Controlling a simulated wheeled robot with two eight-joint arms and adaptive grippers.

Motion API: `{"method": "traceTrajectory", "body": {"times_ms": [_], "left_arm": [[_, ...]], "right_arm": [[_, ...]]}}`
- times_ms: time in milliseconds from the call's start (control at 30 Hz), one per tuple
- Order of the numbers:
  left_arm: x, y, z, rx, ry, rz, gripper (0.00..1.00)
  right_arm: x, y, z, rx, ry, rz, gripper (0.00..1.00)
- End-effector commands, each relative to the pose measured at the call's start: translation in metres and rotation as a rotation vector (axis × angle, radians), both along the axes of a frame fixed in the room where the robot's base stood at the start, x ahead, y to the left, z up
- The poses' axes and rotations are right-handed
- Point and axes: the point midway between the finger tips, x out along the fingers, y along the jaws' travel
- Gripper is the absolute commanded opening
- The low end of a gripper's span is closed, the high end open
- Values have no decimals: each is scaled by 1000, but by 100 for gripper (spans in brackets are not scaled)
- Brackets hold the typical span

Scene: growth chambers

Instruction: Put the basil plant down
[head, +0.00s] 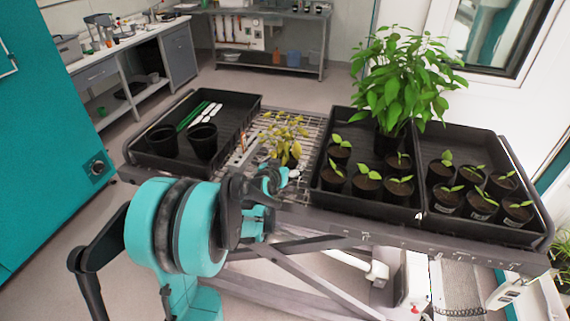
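A large leafy green plant (400,85), which may be the basil, stands upright at the back of the middle black tray (365,205); its dark pot is partly hidden by leaves. A smaller yellowish plant (285,132) is over the wire rack, left of that tray. I cannot tell for certain which one is the basil. My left gripper (277,180) is at the front edge of the rack, just in front of the yellowish plant's dark pot. Its fingers are small and partly hidden, so its grip is unclear. My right gripper is out of view.
The middle and right (487,228) trays hold several potted seedlings. The left tray (240,103) holds two empty black pots (203,141), green stakes and white labels. A teal cabinet (45,140) stands left.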

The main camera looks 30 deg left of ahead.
Motion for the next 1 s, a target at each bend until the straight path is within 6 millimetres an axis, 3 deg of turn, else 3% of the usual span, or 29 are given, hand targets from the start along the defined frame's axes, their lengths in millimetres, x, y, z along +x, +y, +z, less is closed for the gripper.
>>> {"method": "traceTrajectory", "body": {"times_ms": [500,733,867,1000], "left_arm": [[-90,-20,42,-1,0,0,92],[-109,-30,48,-4,9,-11,92],[-121,-68,51,-29,73,-70,92],[-157,-132,50,-63,212,-158,92]], "right_arm": [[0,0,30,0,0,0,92],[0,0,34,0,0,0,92],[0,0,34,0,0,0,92],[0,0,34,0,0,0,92]]}}
